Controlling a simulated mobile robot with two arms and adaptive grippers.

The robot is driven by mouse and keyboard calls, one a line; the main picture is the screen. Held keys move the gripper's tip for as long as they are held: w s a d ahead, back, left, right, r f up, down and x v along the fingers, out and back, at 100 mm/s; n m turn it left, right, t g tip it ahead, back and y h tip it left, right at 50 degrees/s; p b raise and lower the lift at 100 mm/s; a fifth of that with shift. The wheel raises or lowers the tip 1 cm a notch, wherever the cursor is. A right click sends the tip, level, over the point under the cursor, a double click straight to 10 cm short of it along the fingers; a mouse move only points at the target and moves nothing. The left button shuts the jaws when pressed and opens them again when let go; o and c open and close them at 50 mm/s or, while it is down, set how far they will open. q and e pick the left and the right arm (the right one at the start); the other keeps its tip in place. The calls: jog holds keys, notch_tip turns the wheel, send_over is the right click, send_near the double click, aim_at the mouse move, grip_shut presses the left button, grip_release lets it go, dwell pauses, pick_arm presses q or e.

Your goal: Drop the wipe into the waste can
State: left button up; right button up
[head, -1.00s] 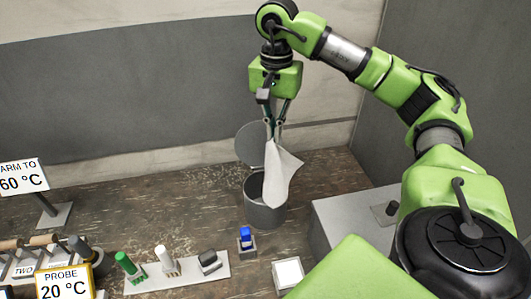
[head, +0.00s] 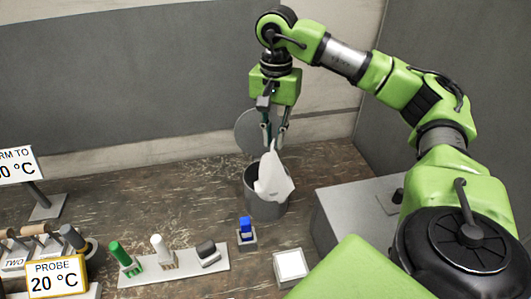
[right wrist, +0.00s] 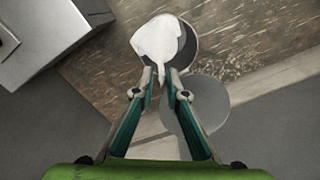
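The white wipe (head: 273,178) is in the head view, below my right gripper (head: 274,136), at the mouth of the grey waste can (head: 264,210). In the right wrist view the wipe (right wrist: 157,42) covers much of the opening of the can (right wrist: 186,48), and its narrow tail points back between the fingertips. Whether the wipe touches the can's rim cannot be told. The can's round lid (head: 248,132) stands raised behind it. My left gripper is not in view.
A blue-topped item (head: 246,229) stands in front of the can. A strip with green, white and dark items (head: 185,268) lies front left. A white square pad (head: 290,266) and a grey box (head: 345,215) are right. Signs stand at left.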

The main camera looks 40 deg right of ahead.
jog(key=o, duration=0.6)
jog(key=o, duration=0.7)
jog(key=shift+r, duration=0.1)
notch_tip(320, 180, up, 5)
jog(key=p, duration=0.4)
jog(key=shift+r, duration=0.15)
